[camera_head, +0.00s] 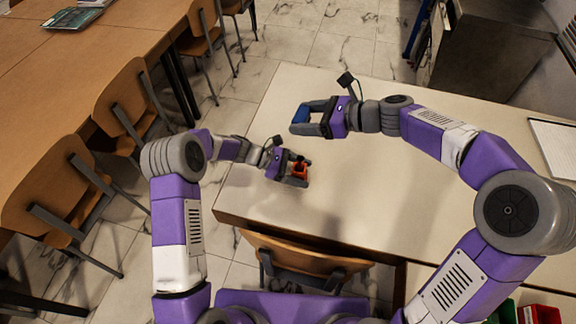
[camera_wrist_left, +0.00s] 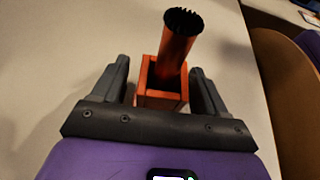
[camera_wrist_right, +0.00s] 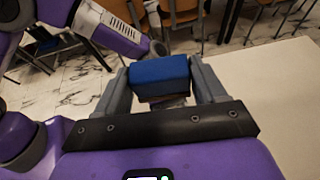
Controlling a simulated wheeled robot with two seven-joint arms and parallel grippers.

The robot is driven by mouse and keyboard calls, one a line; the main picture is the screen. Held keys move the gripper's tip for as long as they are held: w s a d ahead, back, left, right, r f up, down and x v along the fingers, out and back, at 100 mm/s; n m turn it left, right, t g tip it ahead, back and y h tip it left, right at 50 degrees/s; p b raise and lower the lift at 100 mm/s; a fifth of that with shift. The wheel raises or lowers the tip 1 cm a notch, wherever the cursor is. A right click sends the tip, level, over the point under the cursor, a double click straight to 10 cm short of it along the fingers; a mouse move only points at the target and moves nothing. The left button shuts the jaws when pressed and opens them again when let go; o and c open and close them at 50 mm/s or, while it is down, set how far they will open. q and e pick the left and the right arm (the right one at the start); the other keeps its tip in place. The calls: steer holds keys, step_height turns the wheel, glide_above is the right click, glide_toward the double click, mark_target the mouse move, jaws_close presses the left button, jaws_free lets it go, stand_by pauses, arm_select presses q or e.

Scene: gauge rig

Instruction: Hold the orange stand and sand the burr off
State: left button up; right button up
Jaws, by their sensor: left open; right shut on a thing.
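The orange stand (camera_wrist_left: 146,88) is on the white table between the two fingers of my left gripper (camera_wrist_left: 166,85), which is open around it with small gaps. An orange tube with a dark jagged top (camera_wrist_left: 180,35) rises from the stand, leaning to the right in the left wrist view. In the head view, the stand (camera_head: 300,170) sits at my left gripper (camera_head: 299,173). My right gripper (camera_wrist_right: 162,82) is shut on a blue block (camera_wrist_right: 160,72) with a paler underside. It holds the block (camera_head: 300,114) beyond the stand in the head view.
The white table (camera_head: 390,200) is mostly clear to the right. A wooden chair (camera_head: 305,260) stands at its near edge. Wooden chairs and a long wooden table (camera_head: 90,60) are at the left. A paper pad (camera_head: 555,145) lies at the far right.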

arm_select(q)
steer(key=shift+s+d+f, duration=0.1)
steer(key=shift+d+f, duration=0.15)
steer(key=shift+d, duration=0.4)
steer(key=c, duration=1.1)
arm_select(e)
steer(key=n+g, duration=0.1)
glide_above(305, 164)
steer(key=s, duration=0.2)
step_height(305, 164, down, 9)
steer(key=shift+w+a+f+y, duration=0.1)
steer(key=shift+f+y, duration=0.05)
steer(key=shift+f, duration=0.75)
steer(key=shift+w+a+f+y, duration=0.1)
steer(key=shift+f+y, duration=0.05)
steer(key=shift+f, duration=0.7)
steer(key=shift+f, duration=0.65)
steer(key=shift+w+d+f, duration=0.1)
steer(key=shift+w+d, duration=0.15)
steer(key=shift+w, duration=0.5)
